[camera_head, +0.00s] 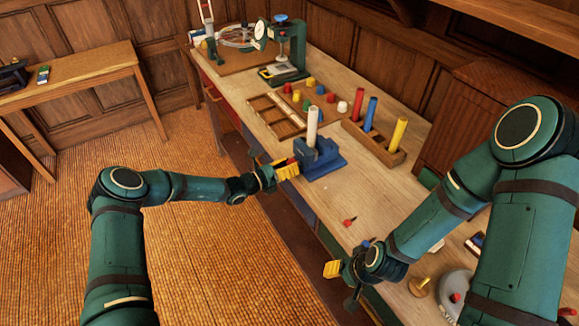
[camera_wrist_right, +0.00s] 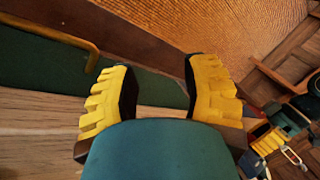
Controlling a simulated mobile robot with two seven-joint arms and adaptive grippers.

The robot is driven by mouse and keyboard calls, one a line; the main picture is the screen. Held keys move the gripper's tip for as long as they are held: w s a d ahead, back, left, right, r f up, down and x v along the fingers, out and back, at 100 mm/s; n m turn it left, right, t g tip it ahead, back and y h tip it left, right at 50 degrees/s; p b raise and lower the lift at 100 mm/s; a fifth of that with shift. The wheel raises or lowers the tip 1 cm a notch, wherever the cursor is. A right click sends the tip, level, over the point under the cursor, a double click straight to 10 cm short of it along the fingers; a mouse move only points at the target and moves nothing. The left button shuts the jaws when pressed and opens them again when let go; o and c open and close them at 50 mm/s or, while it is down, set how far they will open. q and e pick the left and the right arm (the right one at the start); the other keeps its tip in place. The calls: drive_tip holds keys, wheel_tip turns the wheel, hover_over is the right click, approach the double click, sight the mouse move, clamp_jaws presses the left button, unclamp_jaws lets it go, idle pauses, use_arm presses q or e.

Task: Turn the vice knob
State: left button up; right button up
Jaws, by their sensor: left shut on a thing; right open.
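The blue vice (camera_head: 326,166) stands on the workbench near its front edge, with a pale upright cylinder (camera_head: 312,125) held in its jaws. My left gripper (camera_head: 287,169) reaches in from the left with yellow fingers at the vice's left side. It is shut on the vice knob, which is mostly hidden by the fingers; a bit of red shows there. My right gripper (camera_head: 337,272) is open and empty near the front edge of the bench, apart from the vice. Its two yellow fingers are spread in the right wrist view (camera_wrist_right: 160,88).
A wooden tray (camera_head: 275,118) and a rack (camera_head: 372,140) with blue and yellow cylinders stand behind the vice. Several coloured pegs lie between them. A green press-like device (camera_head: 290,50) stands at the far end. A small red item (camera_head: 349,222) lies on bare bench right of the vice.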

use_arm(q)
drive_tip(key=o, duration=1.2)
drive_tip(key=v, duration=1.2)
